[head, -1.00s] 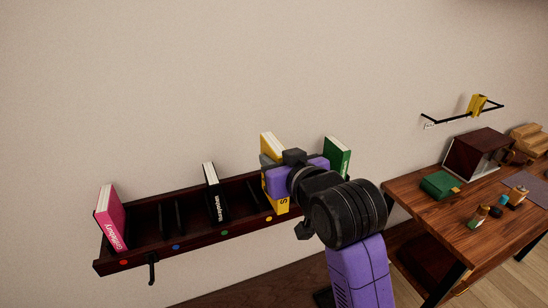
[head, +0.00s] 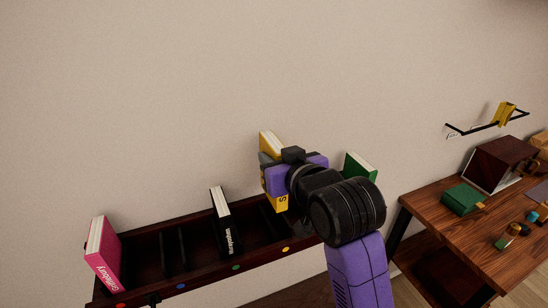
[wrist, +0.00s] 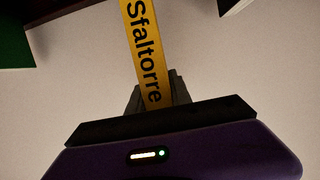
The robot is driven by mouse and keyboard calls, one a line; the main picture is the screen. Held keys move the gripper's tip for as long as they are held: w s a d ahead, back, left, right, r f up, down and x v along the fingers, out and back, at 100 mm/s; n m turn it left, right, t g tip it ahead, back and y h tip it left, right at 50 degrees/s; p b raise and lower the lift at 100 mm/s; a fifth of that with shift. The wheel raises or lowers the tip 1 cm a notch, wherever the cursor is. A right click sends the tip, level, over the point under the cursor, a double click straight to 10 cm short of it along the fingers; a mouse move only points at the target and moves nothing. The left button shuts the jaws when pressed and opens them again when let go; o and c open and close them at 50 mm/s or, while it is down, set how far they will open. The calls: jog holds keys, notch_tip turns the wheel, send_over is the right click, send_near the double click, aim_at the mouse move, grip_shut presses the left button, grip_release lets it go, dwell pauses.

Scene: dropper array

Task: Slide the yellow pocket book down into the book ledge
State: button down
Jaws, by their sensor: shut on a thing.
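The yellow pocket book (head: 281,202) is upright in my gripper (head: 266,172), with its white page edges on top. The book's lower end shows above the ledge's right part, over the yellow dot (head: 286,249). Its exact depth against the slot is unclear, and my gripper hides part of it.
A pink book (head: 103,254) stands at the ledge's left end, a black book (head: 222,222) in the middle, and a green book (head: 361,167) right of my gripper. A wooden table (head: 455,240) with a green box (head: 462,199) is at right.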

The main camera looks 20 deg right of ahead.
jog(key=shift+r, duration=0.1)
jog(key=shift+s+f+b, duration=0.1)
jog(key=shift+f+b, duration=1.05)
jog(key=shift+f, duration=1.2)
jog(key=shift+f, duration=0.25)
jog(key=shift+f+b, duration=0.3)
jog(key=shift+f, duration=0.65)
jog(key=shift+f+b, duration=0.55)
jog(key=shift+f, duration=0.45)
jog(key=shift+f, duration=0.1)
jog(key=shift+f+b, duration=0.5)
jog(key=shift+f, duration=0.3)
